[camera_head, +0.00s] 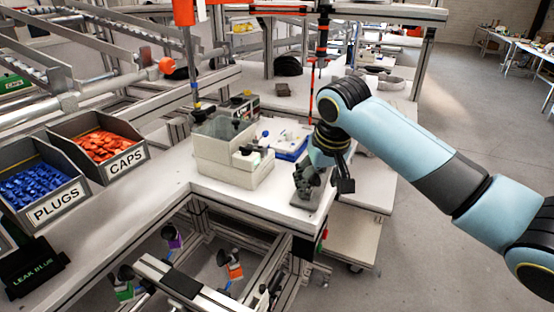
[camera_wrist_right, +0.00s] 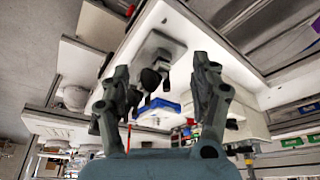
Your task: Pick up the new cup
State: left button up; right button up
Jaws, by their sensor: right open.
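My right gripper (camera_head: 304,190) is over the right front corner of the white bench, at a grey plate (camera_head: 322,198). In the right wrist view its two fingers (camera_wrist_right: 160,105) are spread apart with nothing held between them. That view also shows the grey plate (camera_wrist_right: 158,46), with small dark rounded pieces (camera_wrist_right: 150,79) at its edge, seen between and beyond the fingers. One of these may be the new cup; I cannot tell for sure. In the head view the gripper hides most of this spot. My left gripper is out of view.
A pale box (camera_head: 232,172) and a blue tray (camera_head: 288,143) stand left of and behind the gripper. Bins of blue plugs (camera_head: 58,213) and orange caps (camera_head: 112,182) are at the left. A metal frame with coloured pieces lies below the bench front. Open floor is at the right.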

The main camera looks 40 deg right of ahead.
notch_tip(320, 180, up, 5)
jog(key=w+p, duration=0.1)
jog(key=w, duration=0.1)
send_over(309, 189)
jog(key=shift+t, duration=0.4)
notch_tip(309, 189, down, 5)
jog(key=shift+r+p, duration=0.1)
jog(key=shift+p, duration=0.35)
jog(key=x, duration=0.2)
jog(key=p+x, duration=0.1)
jog(key=x, duration=0.1)
jog(key=shift+d, duration=0.4)
jog(key=shift+w+f, duration=0.1)
jog(key=shift+f, duration=0.3)
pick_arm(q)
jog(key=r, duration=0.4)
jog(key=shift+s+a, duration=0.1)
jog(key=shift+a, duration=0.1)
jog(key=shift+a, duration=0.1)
pick_arm(e)
jog(key=shift+c, duration=0.4)
grip_shut()
